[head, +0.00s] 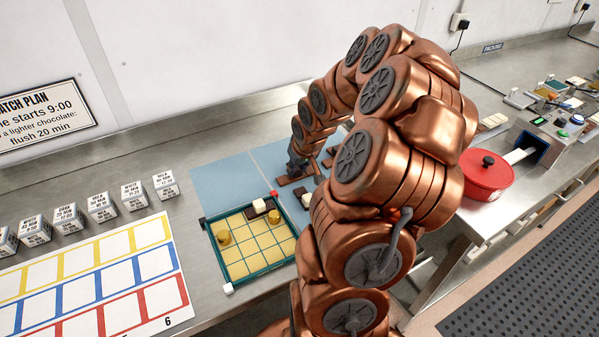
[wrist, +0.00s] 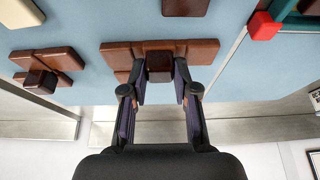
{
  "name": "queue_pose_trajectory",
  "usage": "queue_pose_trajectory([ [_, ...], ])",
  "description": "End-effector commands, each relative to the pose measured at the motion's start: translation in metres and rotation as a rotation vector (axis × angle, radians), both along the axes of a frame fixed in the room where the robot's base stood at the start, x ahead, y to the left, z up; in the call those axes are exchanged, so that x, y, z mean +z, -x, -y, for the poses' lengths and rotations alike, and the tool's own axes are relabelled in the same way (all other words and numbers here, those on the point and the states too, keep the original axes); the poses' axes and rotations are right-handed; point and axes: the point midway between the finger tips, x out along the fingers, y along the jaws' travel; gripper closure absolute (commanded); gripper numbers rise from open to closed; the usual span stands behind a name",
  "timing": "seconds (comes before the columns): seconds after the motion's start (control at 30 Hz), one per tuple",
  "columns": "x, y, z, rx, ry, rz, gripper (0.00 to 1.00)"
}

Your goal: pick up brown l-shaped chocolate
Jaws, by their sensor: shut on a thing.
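A brown chocolate (wrist: 195,50) is in the upper middle of the wrist view, on the light blue mat. It is a wide piece with a darker raised block at its middle. My gripper (wrist: 160,78) is shut on that raised block, one finger on each side. Part of the piece is hidden behind the block and fingers, so I cannot tell its full shape. In the head view my gripper (head: 297,167) is low over the mat, and a brown piece (head: 284,182) shows just below it. I cannot tell whether the chocolate touches the mat.
Another brown chocolate with a raised block (wrist: 50,60) and a cream piece (wrist: 18,13) lie to the left in the wrist view. A yellow gridded tray (head: 250,262) holds gold, cream and brown pieces. A red round pot (head: 487,182) stands right of my arm.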

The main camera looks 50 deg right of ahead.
Motion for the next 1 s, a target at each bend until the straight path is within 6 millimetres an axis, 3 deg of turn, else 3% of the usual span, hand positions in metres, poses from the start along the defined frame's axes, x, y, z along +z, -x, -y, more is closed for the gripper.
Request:
queue_pose_trajectory([
  [0.2, 0.000, 0.000, 0.000, 0.000, 0.000, 0.000, 1.00],
  [0.57, 0.003, -0.001, 0.000, 0.000, 0.002, 0.003, 1.00],
  [0.77, 0.022, -0.001, 0.000, 0.001, 0.002, 0.006, 1.00],
  [1.0, 0.061, -0.002, 0.001, -0.001, 0.004, 0.007, 1.00],
])
